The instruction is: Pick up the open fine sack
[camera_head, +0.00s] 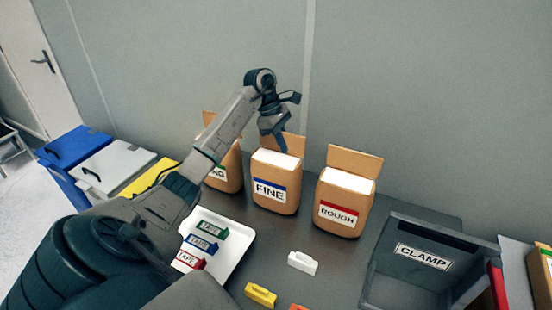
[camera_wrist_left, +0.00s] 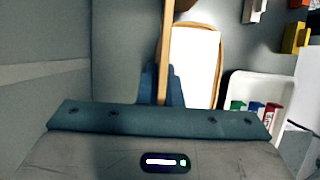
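The open fine sack (camera_head: 276,200) stands upright on the dark table, a brown sack with a blue FINE label, white contents and a raised back flap. My left gripper (camera_head: 281,143) reaches down to this flap from above. In the left wrist view, the gripper's blue fingers (camera_wrist_left: 163,88) lie close against both sides of the flap, appearing shut on it. The sack's white top (camera_wrist_left: 195,65) shows to the right of the flap there. The finger behind the flap is hidden in the head view. My right gripper is not in view.
A ROUGH sack (camera_head: 345,205) stands to the right, and another sack (camera_head: 228,170) close on the left, partly behind my arm. A white tray (camera_head: 235,262) holds tapes. Loose clamps, including a white one (camera_head: 302,263), lie in front. A grey CLAMP bin (camera_head: 405,285) is at right.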

